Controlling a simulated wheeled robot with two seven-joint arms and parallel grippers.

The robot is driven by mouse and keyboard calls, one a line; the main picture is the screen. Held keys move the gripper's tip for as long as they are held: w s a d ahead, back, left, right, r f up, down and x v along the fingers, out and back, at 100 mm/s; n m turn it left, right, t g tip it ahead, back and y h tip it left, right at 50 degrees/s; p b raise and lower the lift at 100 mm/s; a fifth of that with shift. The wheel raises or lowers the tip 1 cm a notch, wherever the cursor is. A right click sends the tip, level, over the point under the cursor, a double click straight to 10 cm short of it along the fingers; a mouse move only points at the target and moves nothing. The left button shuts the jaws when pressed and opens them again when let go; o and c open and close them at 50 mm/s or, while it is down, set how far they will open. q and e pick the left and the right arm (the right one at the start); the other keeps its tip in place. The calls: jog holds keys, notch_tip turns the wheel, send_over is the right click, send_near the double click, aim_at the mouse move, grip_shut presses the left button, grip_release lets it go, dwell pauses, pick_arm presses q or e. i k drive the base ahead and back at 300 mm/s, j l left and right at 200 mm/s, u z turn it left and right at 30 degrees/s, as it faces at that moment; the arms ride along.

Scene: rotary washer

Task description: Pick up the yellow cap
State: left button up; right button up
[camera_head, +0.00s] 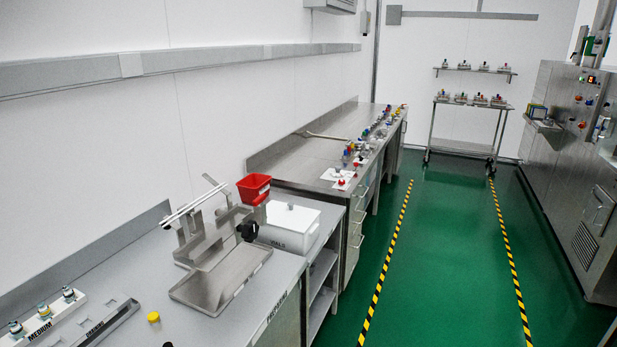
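The yellow cap (153,317) sits on the grey counter (235,318) at the lower left. Neither of my grippers shows in this view.
A white rack labelled MEDIUM (42,323) with several vials is left of the cap. A metal stand (222,265), a red bin (254,188) and a white box (289,225) stand behind it. Bare counter lies right of the cap. Striped tape (386,270) marks the green floor.

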aim_at(153, 317)
jog(key=u, duration=1.15)
